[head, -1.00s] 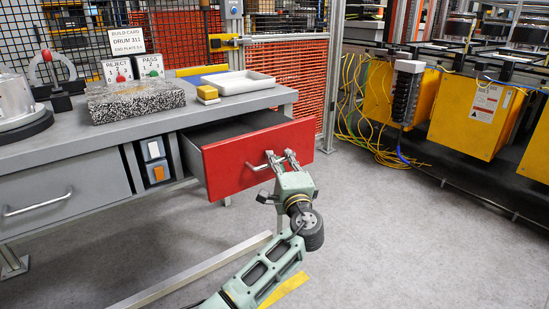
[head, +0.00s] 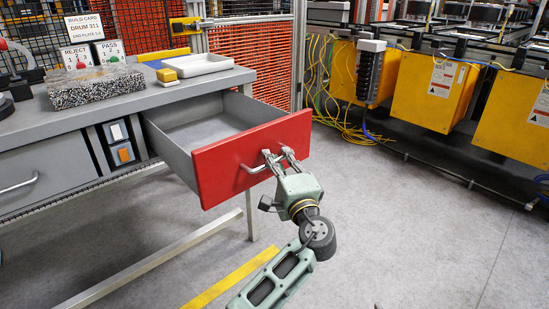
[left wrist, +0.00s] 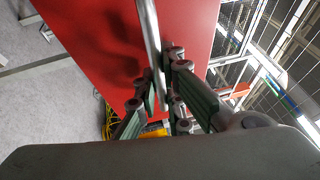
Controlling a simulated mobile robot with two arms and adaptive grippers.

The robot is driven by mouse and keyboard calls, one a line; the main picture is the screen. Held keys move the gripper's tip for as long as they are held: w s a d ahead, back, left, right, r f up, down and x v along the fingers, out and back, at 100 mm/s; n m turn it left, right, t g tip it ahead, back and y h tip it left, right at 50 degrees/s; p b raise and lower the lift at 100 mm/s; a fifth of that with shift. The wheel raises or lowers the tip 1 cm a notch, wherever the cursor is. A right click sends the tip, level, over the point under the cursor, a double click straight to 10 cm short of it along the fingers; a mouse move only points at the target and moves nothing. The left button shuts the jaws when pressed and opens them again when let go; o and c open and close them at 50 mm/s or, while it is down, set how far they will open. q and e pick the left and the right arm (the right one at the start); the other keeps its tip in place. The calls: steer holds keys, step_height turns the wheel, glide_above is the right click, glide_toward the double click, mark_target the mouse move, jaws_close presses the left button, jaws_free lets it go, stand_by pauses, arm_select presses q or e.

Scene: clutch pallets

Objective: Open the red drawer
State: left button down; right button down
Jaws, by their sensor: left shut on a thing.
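The red drawer (head: 225,168) is pulled well out of the grey workbench, and its empty grey inside shows. Its silver bar handle (head: 254,168) is on the red front. My left gripper (head: 279,157) is shut on the handle near its right end. In the left wrist view the fingers (left wrist: 167,92) sit around the bar handle (left wrist: 150,38) in front of the red face. My right gripper is not in view.
The grey bench (head: 130,105) carries a speckled block (head: 95,88), a white tray (head: 195,68) and a yellow-topped block (head: 167,76). Yellow cabinets (head: 433,90) and loose yellow cables stand at the right. The floor right of the drawer is clear.

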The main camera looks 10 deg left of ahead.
arm_select(q)
steer(key=shift+f, duration=0.1)
steer(key=c, duration=1.8)
jaws_free()
steer(key=shift+c, duration=0.2)
steer(key=shift+s, duration=0.15)
steer(key=v, duration=0.7)
steer(key=shift+s+d, duration=0.1)
steer(key=shift+d, duration=0.05)
